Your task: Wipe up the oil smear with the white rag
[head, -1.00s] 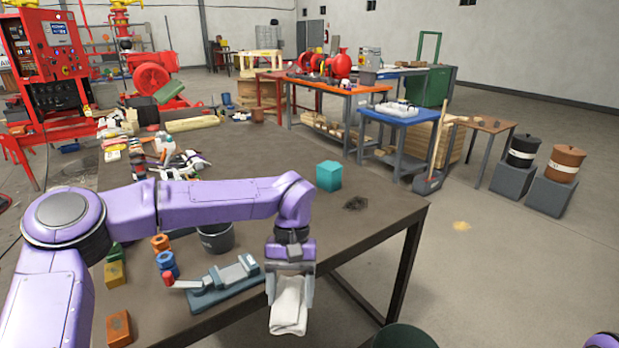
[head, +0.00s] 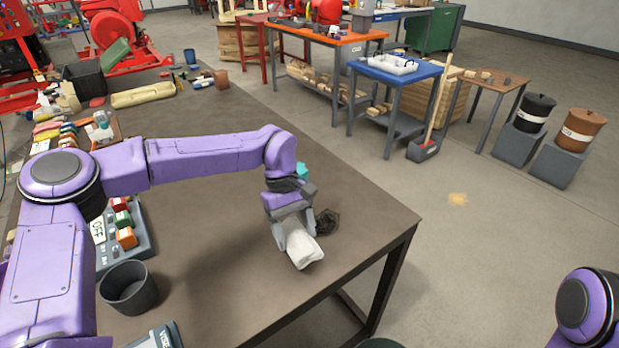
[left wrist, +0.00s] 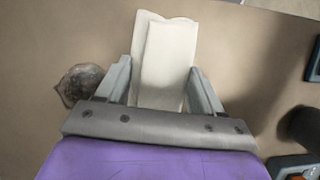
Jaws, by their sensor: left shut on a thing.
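The white rag (head: 305,249) is held between the fingers of my left gripper (head: 296,240), over the brown table near its right corner. It also shows as a folded cloth in the left wrist view (left wrist: 165,62) between the two grey fingers. The dark oil smear (head: 327,221) lies on the tabletop just beyond and to the right of the rag. The smear also shows left of the gripper in the left wrist view (left wrist: 82,84). The rag is beside the smear; I cannot tell whether it touches the table. My right gripper is not in view.
A grey cup (head: 128,287) and a control box (head: 125,232) with coloured switches stand to the left. The table (head: 225,275) is clear around the rag, with its edge close on the right.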

